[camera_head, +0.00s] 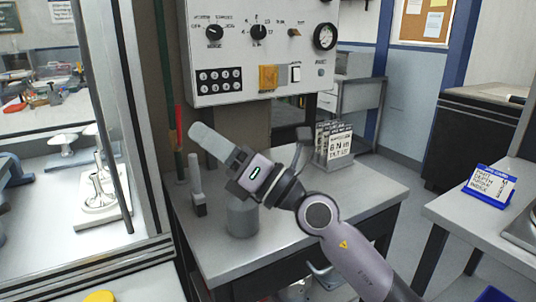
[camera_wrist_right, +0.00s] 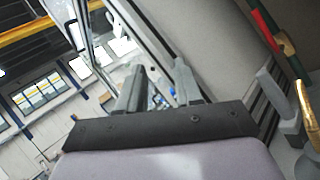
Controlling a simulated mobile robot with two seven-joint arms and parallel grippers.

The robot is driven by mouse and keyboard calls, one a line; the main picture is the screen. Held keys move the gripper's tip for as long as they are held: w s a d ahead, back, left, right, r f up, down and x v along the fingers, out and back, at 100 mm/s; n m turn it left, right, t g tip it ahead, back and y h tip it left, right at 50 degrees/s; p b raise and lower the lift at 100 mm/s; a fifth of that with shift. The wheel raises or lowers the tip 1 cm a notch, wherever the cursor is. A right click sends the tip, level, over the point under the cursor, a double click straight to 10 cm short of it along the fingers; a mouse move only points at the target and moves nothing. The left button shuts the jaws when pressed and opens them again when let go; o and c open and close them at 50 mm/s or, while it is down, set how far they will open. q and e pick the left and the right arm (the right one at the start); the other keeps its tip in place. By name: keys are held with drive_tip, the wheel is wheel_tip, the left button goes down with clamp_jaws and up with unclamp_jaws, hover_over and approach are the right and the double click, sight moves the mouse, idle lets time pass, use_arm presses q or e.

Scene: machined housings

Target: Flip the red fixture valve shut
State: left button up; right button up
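A narrow upright red part (camera_head: 180,115), which I take for the red fixture valve's handle, shows by the wall left of the control panel. It has brass and green parts beside and below it. It shows again as a slanted red bar (camera_wrist_right: 260,25) at the upper right of the right wrist view. My right gripper (camera_head: 200,132) is just right of and a little below the red part in the head view, apart from it in the picture. Its two fingers (camera_wrist_right: 160,78) stand apart with nothing seen between them. My left gripper is not in view.
A grey bench (camera_head: 260,250) lies under my right arm, with a grey cylinder (camera_head: 242,216), an upright grey tool (camera_head: 197,190) and a card stand (camera_head: 338,145). A control panel (camera_head: 262,60) hangs above. A framed glass enclosure (camera_head: 135,120) stands close on the left.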

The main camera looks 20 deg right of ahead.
drive_tip(key=s+d+f+m+t+h, duration=0.1)
drive_tip(key=d+m+t+h, duration=0.7)
drive_tip(key=m, duration=0.8)
drive_tip(key=shift+s+d+f+t+h, duration=0.2)
drive_tip(key=shift+s+f+t+h, duration=0.2)
drive_tip(key=shift+f+h, duration=0.3)
drive_tip(key=shift+o, duration=0.2)
drive_tip(key=shift+f, duration=0.1)
